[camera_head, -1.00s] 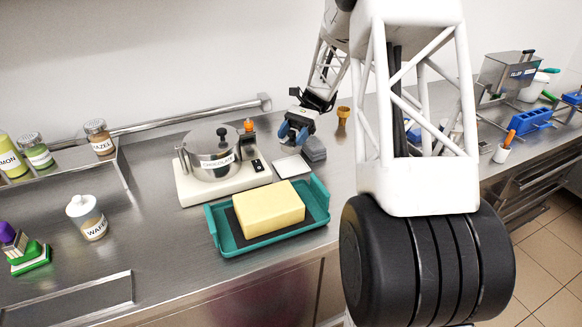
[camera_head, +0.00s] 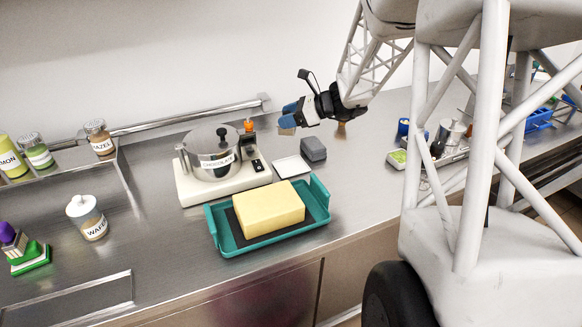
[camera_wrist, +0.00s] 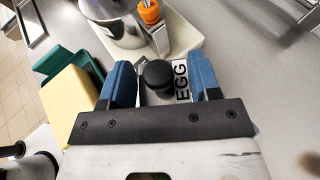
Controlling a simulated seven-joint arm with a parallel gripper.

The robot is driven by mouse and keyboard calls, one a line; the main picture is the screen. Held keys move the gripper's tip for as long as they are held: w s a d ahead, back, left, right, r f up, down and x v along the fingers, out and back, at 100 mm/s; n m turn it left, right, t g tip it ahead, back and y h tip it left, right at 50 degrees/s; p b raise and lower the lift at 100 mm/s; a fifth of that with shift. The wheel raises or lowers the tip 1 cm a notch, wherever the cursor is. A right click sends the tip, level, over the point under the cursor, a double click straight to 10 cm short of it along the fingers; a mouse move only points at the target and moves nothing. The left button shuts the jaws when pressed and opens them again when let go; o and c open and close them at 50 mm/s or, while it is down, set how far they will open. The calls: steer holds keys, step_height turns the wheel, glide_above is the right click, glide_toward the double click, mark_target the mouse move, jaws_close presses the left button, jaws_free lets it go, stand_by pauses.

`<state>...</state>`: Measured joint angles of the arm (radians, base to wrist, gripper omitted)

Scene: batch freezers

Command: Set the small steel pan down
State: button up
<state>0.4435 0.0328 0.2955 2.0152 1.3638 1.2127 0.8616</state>
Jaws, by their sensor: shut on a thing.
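My gripper (camera_head: 287,115) is above the back of the steel counter, its blue fingers pointing left. In the wrist view, the blue fingers (camera_wrist: 160,84) are shut on the small steel pan (camera_wrist: 181,82), which shows a black round knob and a white label reading EGG. Most of the pan is hidden by the fingers and my gripper's body. In the head view only a small brownish patch shows at the fingertips. I cannot tell its exact height above the counter.
A chocolate pot (camera_head: 208,165) stands on a cream base (camera_head: 190,195) to the left. A white square plate (camera_head: 291,166) and a grey block (camera_head: 313,149) are below my gripper. A teal tray (camera_head: 228,243) holds a yellow block (camera_head: 268,208). Bare counter (camera_head: 350,200) lies right of the tray.

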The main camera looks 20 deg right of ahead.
steer(key=shift+d+r+m+t+h, duration=0.3)
steer(key=shift+r+m+t+h, duration=0.15)
steer(key=shift+m+t, duration=0.15)
steer(key=shift+d+r+m+t+h, duration=0.25)
steer(key=shift+r+m+t+h, duration=0.25)
steer(key=shift+m, duration=0.1)
steer(key=shift+f, duration=2.6)
steer(key=shift+f, duration=3.1)
steer(key=shift+f, duration=0.1)
steer(key=shift+f, duration=1.8)
steer(key=o, duration=1)
steer(key=shift+f, duration=0.1)
